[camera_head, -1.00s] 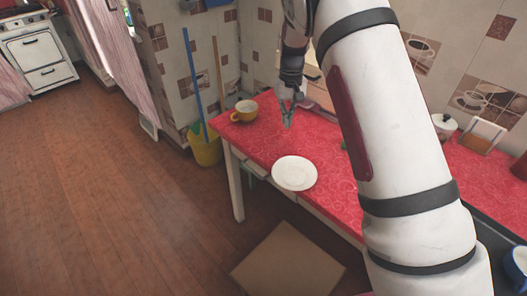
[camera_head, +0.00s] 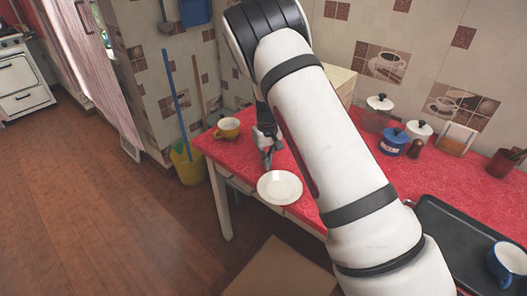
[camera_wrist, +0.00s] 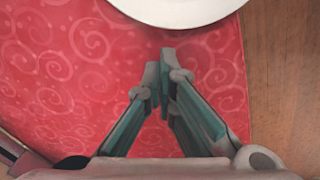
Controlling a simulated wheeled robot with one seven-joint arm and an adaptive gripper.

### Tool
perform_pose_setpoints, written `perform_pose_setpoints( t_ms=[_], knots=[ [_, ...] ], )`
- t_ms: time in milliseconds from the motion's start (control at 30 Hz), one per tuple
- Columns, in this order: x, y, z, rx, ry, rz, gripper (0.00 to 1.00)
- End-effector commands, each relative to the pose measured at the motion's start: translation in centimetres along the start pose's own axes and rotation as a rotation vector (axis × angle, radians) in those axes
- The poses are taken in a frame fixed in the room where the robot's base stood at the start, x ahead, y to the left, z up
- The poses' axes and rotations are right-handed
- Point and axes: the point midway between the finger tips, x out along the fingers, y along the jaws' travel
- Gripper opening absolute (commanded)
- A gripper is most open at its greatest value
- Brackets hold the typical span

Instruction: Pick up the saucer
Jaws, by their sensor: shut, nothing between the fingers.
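The saucer (camera_head: 280,187) is a white, round, shallow dish. It lies flat on the red patterned counter (camera_head: 349,193), near its front edge. In the wrist view part of the saucer (camera_wrist: 182,8) shows at the top, beyond my fingertips. My gripper (camera_head: 267,165) is just behind the saucer in the head view. In the wrist view my gripper (camera_wrist: 163,62) has its fingertips together with nothing between them, and a strip of red cloth shows between the tips and the saucer's rim. My arm hides part of the counter to the right.
The wooden floor (camera_head: 120,215) lies beyond the front edge.

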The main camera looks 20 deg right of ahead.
Motion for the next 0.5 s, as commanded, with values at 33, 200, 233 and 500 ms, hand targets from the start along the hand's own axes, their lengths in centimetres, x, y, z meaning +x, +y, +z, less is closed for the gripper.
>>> perform_pose_setpoints(
  t_ms=[33,200,233,500],
  knots=[
    [0.00,-0.09,0.60,0.000,-0.002,0.000,0.00],
    [0.01,-0.13,1.39,-0.001,0.000,-0.001,0.00],
    [0.01,-0.12,1.43,-0.001,0.000,0.000,0.00],
    [0.04,-0.10,1.45,-0.001,0.001,0.000,0.00]
  ],
)
